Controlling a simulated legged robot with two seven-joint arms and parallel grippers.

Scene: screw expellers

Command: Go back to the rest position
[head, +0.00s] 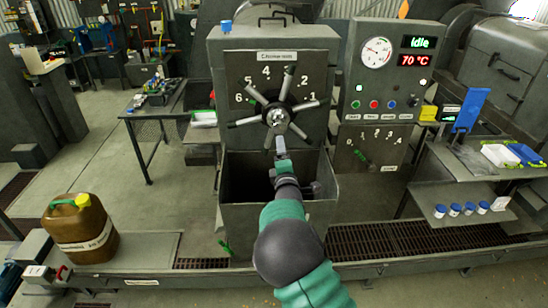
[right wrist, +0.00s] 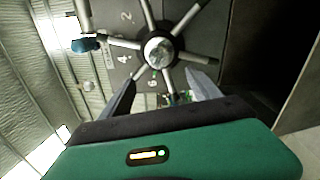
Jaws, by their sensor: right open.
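My right arm comes in from the bottom of the head view, and its gripper (head: 279,148) is just below the hub of the multi-spoke handwheel (head: 277,116). In the right wrist view the two fingers of the right gripper (right wrist: 163,92) are spread apart with nothing between them. The handwheel's hub and spokes (right wrist: 159,52) show just beyond the fingertips. I cannot tell whether a finger touches the wheel. My left gripper is not in view.
The grey expeller housing (head: 230,75) has an open bin (head: 240,215) below the wheel. A control panel (head: 385,75) reads "Idle" and 70 °C. A brown jug (head: 80,235) stands at left. A side table (head: 465,165) at right holds trays. Open floor lies at left.

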